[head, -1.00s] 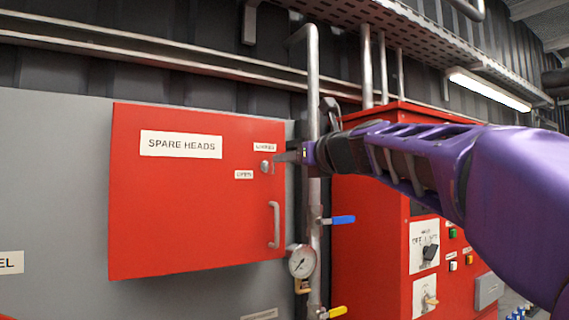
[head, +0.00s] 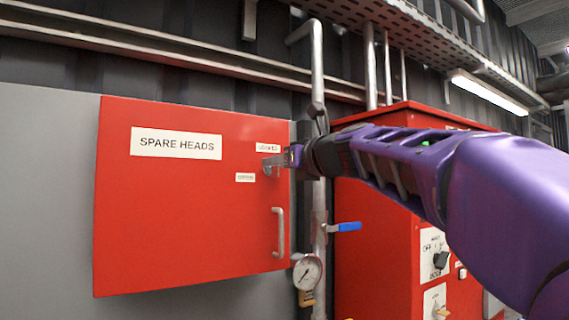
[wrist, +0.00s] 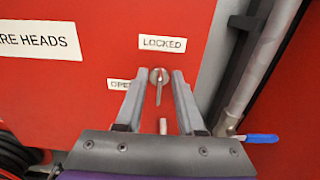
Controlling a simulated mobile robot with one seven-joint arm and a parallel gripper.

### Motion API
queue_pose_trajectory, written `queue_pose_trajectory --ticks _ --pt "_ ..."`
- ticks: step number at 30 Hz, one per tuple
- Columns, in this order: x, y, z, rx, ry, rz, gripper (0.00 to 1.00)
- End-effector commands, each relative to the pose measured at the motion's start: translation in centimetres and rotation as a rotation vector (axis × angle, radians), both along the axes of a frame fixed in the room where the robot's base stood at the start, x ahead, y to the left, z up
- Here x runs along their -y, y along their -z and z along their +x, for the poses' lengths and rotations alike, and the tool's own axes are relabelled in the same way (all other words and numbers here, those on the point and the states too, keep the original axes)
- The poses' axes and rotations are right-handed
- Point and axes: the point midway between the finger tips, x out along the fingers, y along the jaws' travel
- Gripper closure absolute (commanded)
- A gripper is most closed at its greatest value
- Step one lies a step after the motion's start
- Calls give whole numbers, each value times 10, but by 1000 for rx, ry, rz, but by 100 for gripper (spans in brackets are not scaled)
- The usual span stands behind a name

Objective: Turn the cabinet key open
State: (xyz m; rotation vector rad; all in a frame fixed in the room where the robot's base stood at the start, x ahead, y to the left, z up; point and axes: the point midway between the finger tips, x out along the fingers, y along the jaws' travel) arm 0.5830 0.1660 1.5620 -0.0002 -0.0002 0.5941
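The red cabinet (head: 185,240) labelled SPARE HEADS hangs on the grey panel, with its door shut. Its key (wrist: 159,88) sits in the round lock on the door's right side, below the LOCKED label (wrist: 162,43) and right of the OPEN label (wrist: 119,84). My gripper (wrist: 159,80) is open, with one finger on each side of the key. In the wrist view gaps show between the fingers and the key. In the head view my gripper (head: 273,162) is at the lock and partly covers it.
A metal door handle (head: 279,233) is below the lock. A vertical pipe with a blue lever (head: 345,227) and a gauge (head: 307,271) runs just right of the cabinet. A red control cabinet (head: 365,250) stands beyond it, behind my arm.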

Motion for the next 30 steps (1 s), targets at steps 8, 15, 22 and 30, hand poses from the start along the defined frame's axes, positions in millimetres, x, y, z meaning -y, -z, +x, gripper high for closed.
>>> queue_pose_trajectory --ticks 8,15,22,30 --pt "0 0 0 0 0 0 100" --pt "0 0 0 0 0 0 100" --pt "0 0 0 15 0 -22 100" --pt "-1 1 -1 94 1 -139 100"
